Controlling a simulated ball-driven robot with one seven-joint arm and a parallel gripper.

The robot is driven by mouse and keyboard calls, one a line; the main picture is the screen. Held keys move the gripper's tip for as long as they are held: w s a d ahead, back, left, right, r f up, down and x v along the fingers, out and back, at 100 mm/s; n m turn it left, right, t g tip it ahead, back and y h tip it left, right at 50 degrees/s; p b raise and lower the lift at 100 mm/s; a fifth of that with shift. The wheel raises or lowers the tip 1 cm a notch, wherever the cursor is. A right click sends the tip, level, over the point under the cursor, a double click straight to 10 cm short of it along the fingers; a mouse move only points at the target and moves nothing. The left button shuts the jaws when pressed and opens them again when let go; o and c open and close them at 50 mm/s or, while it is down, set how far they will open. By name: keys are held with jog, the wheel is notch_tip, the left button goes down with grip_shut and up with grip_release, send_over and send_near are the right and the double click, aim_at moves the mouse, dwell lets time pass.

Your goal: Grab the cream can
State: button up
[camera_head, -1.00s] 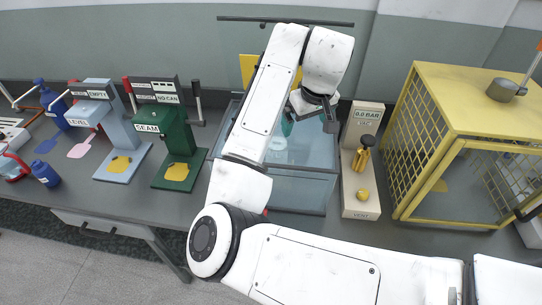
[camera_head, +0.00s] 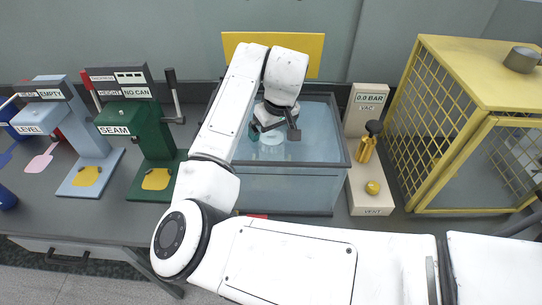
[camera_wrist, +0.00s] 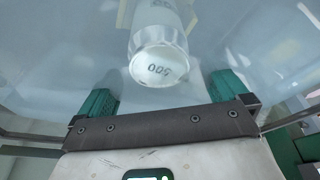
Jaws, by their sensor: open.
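A pale cream-white can (camera_wrist: 160,62) with dark digits on its end and side is in the wrist view, just beyond the jaws. In the head view the can (camera_head: 272,142) shows dimly inside the clear tank (camera_head: 285,192), below my gripper and partly hidden by it. My gripper (camera_head: 273,133) is over the tank, its jaws spread. In the wrist view the green fingers of my gripper (camera_wrist: 162,95) stand wide apart, left and right of the can's line, with nothing visibly held between them. I cannot tell exactly how far the can is from the fingertips.
A yellow panel (camera_head: 315,52) stands behind the tank. A pale vacuum stand (camera_head: 369,196) with a brass valve is close on the tank's right, then a yellow mesh cage (camera_head: 470,75). Left are a green seamer (camera_head: 150,130) and a blue-grey leveller (camera_head: 85,150). The tank walls surround the can.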

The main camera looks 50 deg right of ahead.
aim_at(272, 157)
jog(key=shift+s+a+p+x, duration=0.1)
jog(key=shift+s+p+x, duration=0.05)
jog(key=shift+x, duration=0.75)
jog(key=shift+s+a+p+x, duration=0.1)
jog(key=shift+s+x, duration=0.1)
jog(key=shift+x, duration=0.7)
jog(key=shift+s+a+p+x, duration=0.1)
jog(key=shift+s+p+x, duration=0.05)
jog(key=shift+x, duration=0.75)
jog(key=shift+f, duration=0.15)
jog(key=c, duration=1.4)
jog(key=shift+c, duration=0.3)
jog(key=shift+d, duration=0.1)
